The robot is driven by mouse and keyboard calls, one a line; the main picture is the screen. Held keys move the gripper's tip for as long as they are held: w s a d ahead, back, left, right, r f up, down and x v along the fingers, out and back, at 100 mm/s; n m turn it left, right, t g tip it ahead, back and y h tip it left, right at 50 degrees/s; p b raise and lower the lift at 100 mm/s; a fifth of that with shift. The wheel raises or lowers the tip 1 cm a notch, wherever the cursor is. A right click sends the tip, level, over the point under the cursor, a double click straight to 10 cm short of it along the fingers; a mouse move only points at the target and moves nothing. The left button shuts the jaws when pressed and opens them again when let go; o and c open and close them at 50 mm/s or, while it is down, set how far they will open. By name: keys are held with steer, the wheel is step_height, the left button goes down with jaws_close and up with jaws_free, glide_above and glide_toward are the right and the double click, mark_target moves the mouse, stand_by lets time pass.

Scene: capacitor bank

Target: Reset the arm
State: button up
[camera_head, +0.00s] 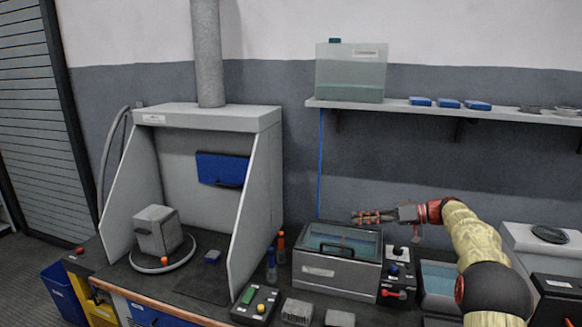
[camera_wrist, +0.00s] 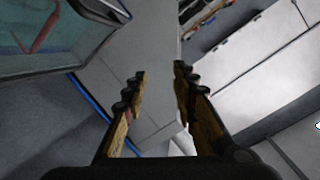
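My arm, in a tan sleeve with a dark joint, reaches in from the lower right in the head view. My gripper (camera_head: 362,217) is raised above the back of the grey lidded bath (camera_head: 336,283) and points left, apart from it. In the wrist view the two fingers of my gripper (camera_wrist: 160,71) stand apart with nothing between them, so it is open and empty.
A shelf (camera_head: 505,116) above carries a clear tank (camera_head: 351,73) and several blue pieces. A fume hood (camera_head: 207,119) stands left with a grey block (camera_head: 157,231) inside. Open space lies left of my gripper.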

steer(key=s+a+r+m+g+h+p, duration=0.15)
steer(key=s+a+r+h, duration=0.3)
steer(key=s, duration=0.75)
steer(key=s+a+r+m+h+p, duration=0.1)
steer(key=s+a+r+m+h, duration=0.35)
steer(key=s, duration=0.85)
steer(key=s+d+f+h, duration=0.1)
steer(key=s+f, duration=0.1)
steer(key=s, duration=0.7)
steer(key=s+d+f+t+h+p, duration=0.1)
steer(key=s+f+h, duration=0.1)
steer(key=s, duration=0.7)
steer(key=s+d+f+m+t+h, duration=0.1)
steer(key=s+f, duration=0.3)
steer(key=s, duration=0.5)
steer(key=shift+s+d+f+h+p, duration=0.3)
steer(key=shift+d+h, duration=0.2)
steer(key=shift+h, duration=0.1)
steer(key=shift+o, duration=0.4)
steer(key=shift+r+t, duration=0.1)
steer(key=shift+t, duration=0.15)
